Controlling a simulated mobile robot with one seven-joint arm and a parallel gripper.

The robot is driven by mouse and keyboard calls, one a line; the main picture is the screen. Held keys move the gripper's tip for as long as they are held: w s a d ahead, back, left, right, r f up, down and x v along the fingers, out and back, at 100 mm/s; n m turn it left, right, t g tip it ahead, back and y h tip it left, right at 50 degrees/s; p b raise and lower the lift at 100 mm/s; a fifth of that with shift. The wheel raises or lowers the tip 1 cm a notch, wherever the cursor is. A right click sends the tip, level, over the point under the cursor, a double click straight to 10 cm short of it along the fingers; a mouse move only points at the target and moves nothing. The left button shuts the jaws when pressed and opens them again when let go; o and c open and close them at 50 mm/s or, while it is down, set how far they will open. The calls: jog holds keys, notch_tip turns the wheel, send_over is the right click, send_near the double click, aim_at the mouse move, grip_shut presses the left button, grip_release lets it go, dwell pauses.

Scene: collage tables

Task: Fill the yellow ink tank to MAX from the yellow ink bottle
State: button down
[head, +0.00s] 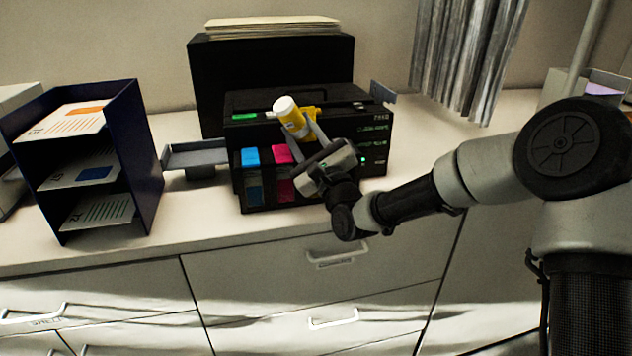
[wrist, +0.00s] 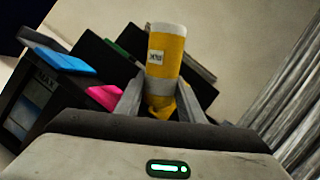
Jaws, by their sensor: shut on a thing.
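The yellow ink bottle (head: 294,122) is shut between the fingers of my gripper (head: 311,135), tilted over the front of the black printer (head: 347,130). Its white end points up and to the left. In the wrist view the bottle (wrist: 167,65) stands between the two fingers (wrist: 160,103), its white end at the top and a yellow part low between the fingers. A yellow piece also shows just right of the bottle in the head view. The yellow ink tank and its level are hidden behind my gripper.
Cyan (head: 250,157) and magenta (head: 282,154) tank caps sit on the printer's front left. A navy paper rack (head: 147,150) stands at left, with a grey tray (head: 195,157) beside the printer. Grey curtains (head: 462,55) hang at right.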

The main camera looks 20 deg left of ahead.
jog(key=shift+r+p, duration=2.4)
jog(key=shift+r, duration=2.05)
jog(key=shift+r, duration=0.1)
